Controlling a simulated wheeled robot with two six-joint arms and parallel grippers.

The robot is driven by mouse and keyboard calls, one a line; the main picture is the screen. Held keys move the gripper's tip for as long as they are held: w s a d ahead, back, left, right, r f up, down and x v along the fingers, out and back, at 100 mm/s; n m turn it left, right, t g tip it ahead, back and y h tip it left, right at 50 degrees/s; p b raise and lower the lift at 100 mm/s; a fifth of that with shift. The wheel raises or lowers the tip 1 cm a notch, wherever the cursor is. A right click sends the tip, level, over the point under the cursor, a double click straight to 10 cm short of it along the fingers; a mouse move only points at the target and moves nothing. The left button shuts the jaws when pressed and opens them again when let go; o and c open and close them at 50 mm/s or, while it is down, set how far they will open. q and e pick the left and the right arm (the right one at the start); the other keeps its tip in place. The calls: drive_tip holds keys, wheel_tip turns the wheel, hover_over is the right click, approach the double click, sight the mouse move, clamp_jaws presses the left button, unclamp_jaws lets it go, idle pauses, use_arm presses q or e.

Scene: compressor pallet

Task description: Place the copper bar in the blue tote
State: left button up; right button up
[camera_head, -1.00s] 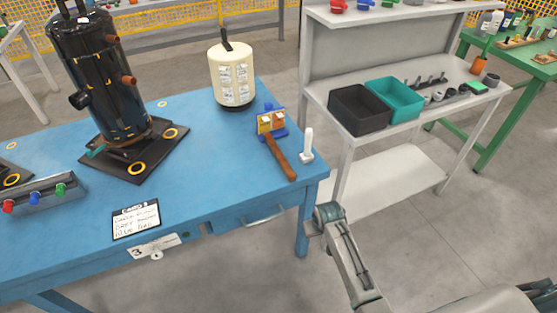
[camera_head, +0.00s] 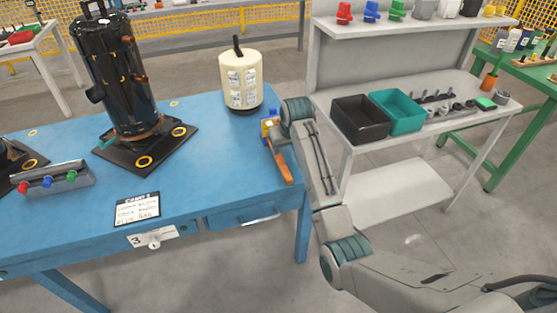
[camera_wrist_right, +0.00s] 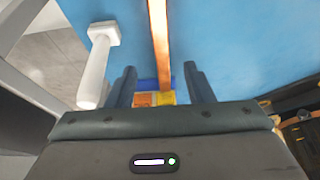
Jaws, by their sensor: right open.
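The copper bar (camera_head: 281,163) lies on the blue table near its right edge, its far end at a small blue holder (camera_head: 266,127) with yellow and orange blocks. In the right wrist view the copper bar (camera_wrist_right: 160,35) runs down the middle to the blocks. My right gripper (camera_wrist_right: 161,86) is open, with one finger on each side of the bar's line and nothing held. The teal-blue tote (camera_head: 400,112) stands on the grey bench to the right and looks empty. My left gripper is not in view.
A black tote (camera_head: 360,120) touches the blue tote's left side. A white-handled tool (camera_wrist_right: 98,65) stands close beside my right gripper. A cream cylinder (camera_head: 240,80) and a black compressor (camera_head: 115,75) stand on the table. Small parts (camera_head: 440,103) sit right of the totes.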

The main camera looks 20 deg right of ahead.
sight(279, 158)
drive_tip(key=shift+w+a+r, duration=0.1)
drive_tip(key=shift+w+r, duration=0.05)
drive_tip(key=shift+w, duration=0.45)
drive_tip(key=shift+x, duration=5.05)
